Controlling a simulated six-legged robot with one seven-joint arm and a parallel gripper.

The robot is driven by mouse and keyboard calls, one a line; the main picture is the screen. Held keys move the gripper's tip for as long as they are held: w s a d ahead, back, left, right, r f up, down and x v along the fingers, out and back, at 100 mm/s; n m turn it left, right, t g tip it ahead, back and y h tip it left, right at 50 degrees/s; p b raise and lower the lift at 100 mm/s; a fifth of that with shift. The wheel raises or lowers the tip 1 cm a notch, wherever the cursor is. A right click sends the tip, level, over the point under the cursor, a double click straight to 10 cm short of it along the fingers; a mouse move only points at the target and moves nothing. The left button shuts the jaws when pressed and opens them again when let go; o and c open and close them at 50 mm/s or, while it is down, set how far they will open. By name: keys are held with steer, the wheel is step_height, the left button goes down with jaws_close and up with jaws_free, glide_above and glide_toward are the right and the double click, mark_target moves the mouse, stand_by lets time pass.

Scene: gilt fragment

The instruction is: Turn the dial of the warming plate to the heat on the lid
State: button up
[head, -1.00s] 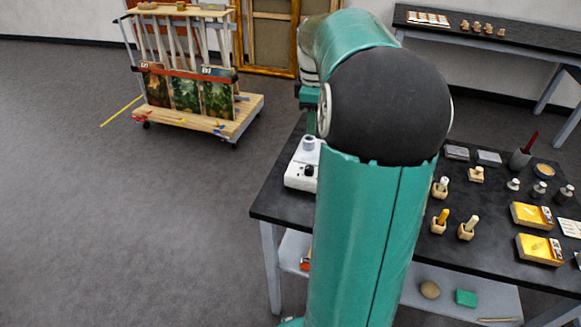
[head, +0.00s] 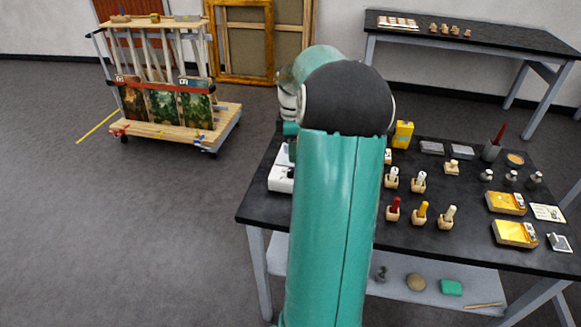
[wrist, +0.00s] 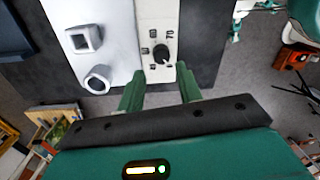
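The white warming plate (head: 281,178) sits at the left end of the black table, mostly hidden behind my arm in the head view. In the wrist view its pale front panel (wrist: 150,20) fills the upper middle. It carries a black round dial (wrist: 161,53) with printed marks around it, "70" among them. A square holder (wrist: 85,40) and a round-mouthed piece (wrist: 97,80) stand on its pale top. I cannot make out a heat figure on any lid. My gripper (wrist: 160,72) is open and empty, its fingers apart just short of the dial, not visibly touching it.
The black table (head: 330,228) holds small bottles in wooden blocks (head: 421,213), yellow boxes (head: 515,233) and a brush cup (head: 491,150) to the right. A wooden cart (head: 170,135) with paintings stands at the back left.

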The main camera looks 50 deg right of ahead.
mark_target(292, 169)
steer(key=f, duration=0.6)
steer(key=shift+s+a+f, duration=0.1)
steer(key=shift+a+f, duration=0.1)
steer(key=shift+a, duration=0.1)
steer(key=c, duration=0.7)
